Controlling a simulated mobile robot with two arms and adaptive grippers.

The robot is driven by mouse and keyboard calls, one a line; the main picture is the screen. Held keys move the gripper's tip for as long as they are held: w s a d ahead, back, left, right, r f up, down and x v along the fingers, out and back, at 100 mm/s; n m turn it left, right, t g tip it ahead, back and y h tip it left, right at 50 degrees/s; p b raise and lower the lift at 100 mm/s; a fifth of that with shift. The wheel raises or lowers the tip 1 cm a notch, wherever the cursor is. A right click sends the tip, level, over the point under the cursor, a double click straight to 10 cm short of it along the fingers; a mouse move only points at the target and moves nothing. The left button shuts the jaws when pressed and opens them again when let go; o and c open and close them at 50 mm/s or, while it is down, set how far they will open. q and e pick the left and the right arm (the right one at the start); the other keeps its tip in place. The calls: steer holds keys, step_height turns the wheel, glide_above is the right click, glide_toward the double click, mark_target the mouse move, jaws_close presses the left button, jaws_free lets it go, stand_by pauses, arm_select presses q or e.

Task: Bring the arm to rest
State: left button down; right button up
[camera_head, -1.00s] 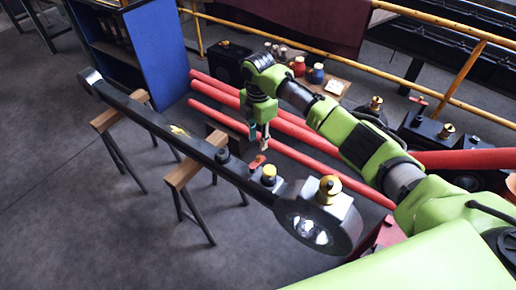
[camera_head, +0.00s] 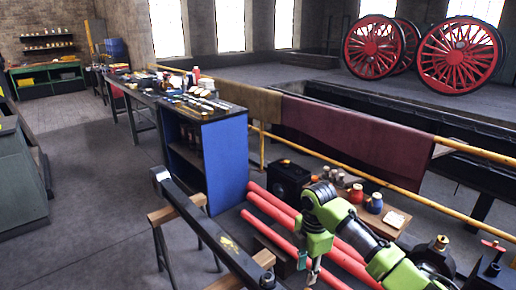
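My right arm, green and black, comes in from the lower right. Its gripper (camera_head: 309,270) points down near the bottom edge, with its two slim fingers a little apart and nothing seen between them. It hangs to the right of a long dark metal rod (camera_head: 205,228), apart from it in the picture. My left gripper is not in view.
Red pipes (camera_head: 268,208) lie behind the gripper. A blue cabinet (camera_head: 226,165) adjoins a long workbench with tools. A yellow railing (camera_head: 345,158) with draped cloths runs behind. A small board (camera_head: 397,217) holds jars. Red spoked wheels (camera_head: 374,47) stand far back. Floor at left is open.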

steer(key=s+a+f+m+y, duration=0.1)
steer(key=s+a+f+m, duration=0.25)
steer(key=s, duration=0.25)
steer(key=s+a+f+m+t, duration=0.1)
steer(key=s+a+f+m, duration=0.1)
steer(key=s+f, duration=0.3)
steer(key=s+a+f+m+y, duration=0.1)
steer(key=s+a+f+m, duration=0.15)
steer(key=s, duration=0.45)
steer(key=s+d+r+m+t+h, duration=0.2)
steer(key=s+d+r+m, duration=0.1)
steer(key=s+d+m, duration=1.1)
steer(key=s+a+f+n+g, duration=0.1)
steer(key=s+f, duration=0.1)
steer(key=f, duration=1.1)
steer(key=s+a+f+n, duration=0.1)
steer(key=a+f+n, duration=0.1)
steer(key=f, duration=1.2)
steer(key=s+d+f, duration=0.1)
steer(key=s+f, duration=0.7)
steer(key=s+d+f+g, duration=0.1)
steer(key=s+d+f, duration=0.1)
steer(key=s+f, duration=0.5)
steer(key=shift+s+d+f, duration=0.25)
steer(key=shift+s+f, duration=0.1)
steer(key=shift+s, duration=0.9)
